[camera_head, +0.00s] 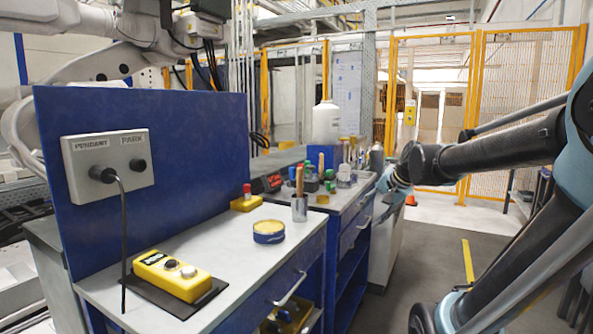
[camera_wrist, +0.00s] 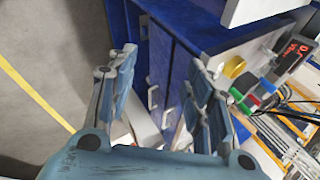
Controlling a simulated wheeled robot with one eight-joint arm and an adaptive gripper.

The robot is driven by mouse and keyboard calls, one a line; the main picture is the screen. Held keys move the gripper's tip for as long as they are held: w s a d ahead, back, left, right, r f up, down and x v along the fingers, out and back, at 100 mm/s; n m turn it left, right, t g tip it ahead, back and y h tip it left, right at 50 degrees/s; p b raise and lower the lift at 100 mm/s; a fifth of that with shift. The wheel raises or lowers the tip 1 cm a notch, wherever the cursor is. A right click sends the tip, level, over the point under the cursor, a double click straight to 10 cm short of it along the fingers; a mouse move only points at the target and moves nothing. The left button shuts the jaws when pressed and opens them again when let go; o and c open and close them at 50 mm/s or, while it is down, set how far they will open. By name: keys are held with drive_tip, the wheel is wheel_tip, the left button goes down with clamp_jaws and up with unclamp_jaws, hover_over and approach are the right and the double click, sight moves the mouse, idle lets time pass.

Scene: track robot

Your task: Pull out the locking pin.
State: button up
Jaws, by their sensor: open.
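I cannot pick out a locking pin in either view. My gripper (camera_wrist: 163,72) is open in the wrist view, with two blue-grey fingers spread apart and nothing between them. Behind the fingers are the floor and the blue cabinet front (camera_wrist: 180,85) with its pale handles. In the head view my arm comes in from the right, and its end (camera_head: 393,180) is beyond the right edge of the benches. It is too small there to tell the fingers apart.
On the near bench (camera_head: 230,237) are a yellow pendant (camera_head: 172,275), a tin (camera_head: 268,232), a metal cup (camera_head: 299,209) and a yellow box with a red button (camera_head: 246,201). A blue panel (camera_head: 200,130) carries a grey box (camera_head: 108,160). The aisle floor (camera_head: 430,250) is clear.

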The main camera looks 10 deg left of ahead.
drive_tip(key=w+a+r+m+g+y, duration=0.1)
drive_tip(key=w+a+r+m+y, duration=0.15)
drive_tip(key=a, duration=0.55)
drive_tip(key=w+a+r+m+g+y, duration=0.2)
drive_tip(key=a+r+m, duration=0.2)
drive_tip(key=a, duration=0.3)
drive_tip(key=m+g+y, duration=0.3)
drive_tip(key=m+y, duration=0.1)
drive_tip(key=m, duration=0.1)
approach(247, 192)
drive_tip(key=w+d+r, duration=0.1)
drive_tip(key=d+r, duration=0.5)
drive_tip(key=d, duration=0.1)
drive_tip(key=shift+n, duration=0.25)
drive_tip(key=x, duration=1.6)
drive_tip(key=shift+w+d+f, duration=0.1)
drive_tip(key=shift+w+f, duration=0.2)
drive_tip(key=shift+w, duration=0.05)
clamp_jaws()
